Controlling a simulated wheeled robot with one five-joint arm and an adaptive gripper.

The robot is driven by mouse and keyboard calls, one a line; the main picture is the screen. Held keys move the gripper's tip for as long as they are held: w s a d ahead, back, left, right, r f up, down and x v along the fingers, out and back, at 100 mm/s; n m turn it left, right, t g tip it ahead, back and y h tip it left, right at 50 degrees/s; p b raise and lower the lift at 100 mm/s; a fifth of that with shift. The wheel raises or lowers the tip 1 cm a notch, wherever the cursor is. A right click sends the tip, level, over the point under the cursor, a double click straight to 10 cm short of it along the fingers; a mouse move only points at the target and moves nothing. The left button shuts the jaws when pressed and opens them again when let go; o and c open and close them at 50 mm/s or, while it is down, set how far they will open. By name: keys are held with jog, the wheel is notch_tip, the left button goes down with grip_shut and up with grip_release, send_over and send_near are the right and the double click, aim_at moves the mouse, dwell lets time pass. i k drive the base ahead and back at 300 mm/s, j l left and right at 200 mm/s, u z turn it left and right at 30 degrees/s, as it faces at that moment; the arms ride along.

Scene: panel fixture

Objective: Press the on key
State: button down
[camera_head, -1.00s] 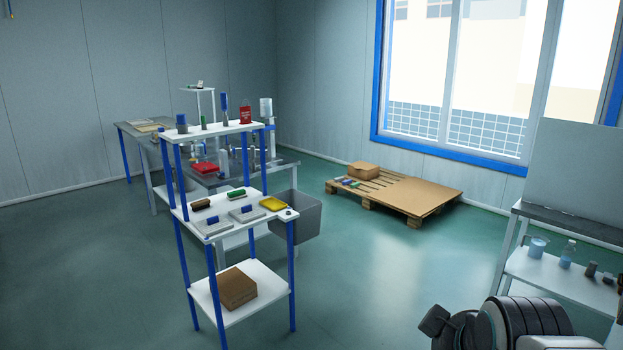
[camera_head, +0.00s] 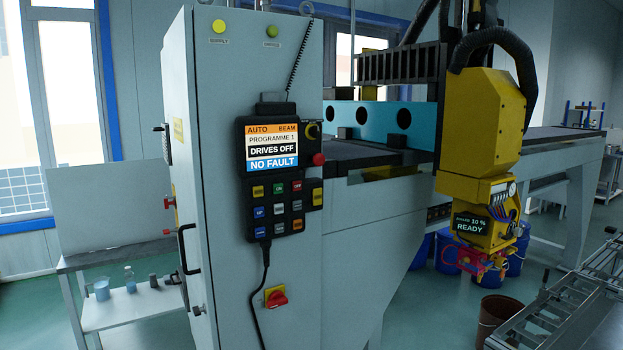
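A dark hand-held control panel (camera_head: 244,160) hangs on the front of a grey cabinet. Its screen (camera_head: 273,148) reads AUTO BEAM, PROGRAMME 1, DRIVES OFF, NO FAULT. Below the screen is a keypad with several coloured keys. A green key (camera_head: 278,188) is in the top row between a yellow key (camera_head: 258,191) and a red key (camera_head: 297,186). The key labels are too small to read surely, so I cannot confirm which says on. My gripper is not in view.
The cabinet (camera_head: 219,270) has a red rotary switch (camera_head: 276,297) low down and a door handle at its left. A red button (camera_head: 318,159) sits beside the screen. A yellow machine head (camera_head: 487,120) stands to the right. A white shelf (camera_head: 130,308) stands at left.

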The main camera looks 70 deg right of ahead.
aim_at(278, 188)
jog(key=z, duration=2.05)
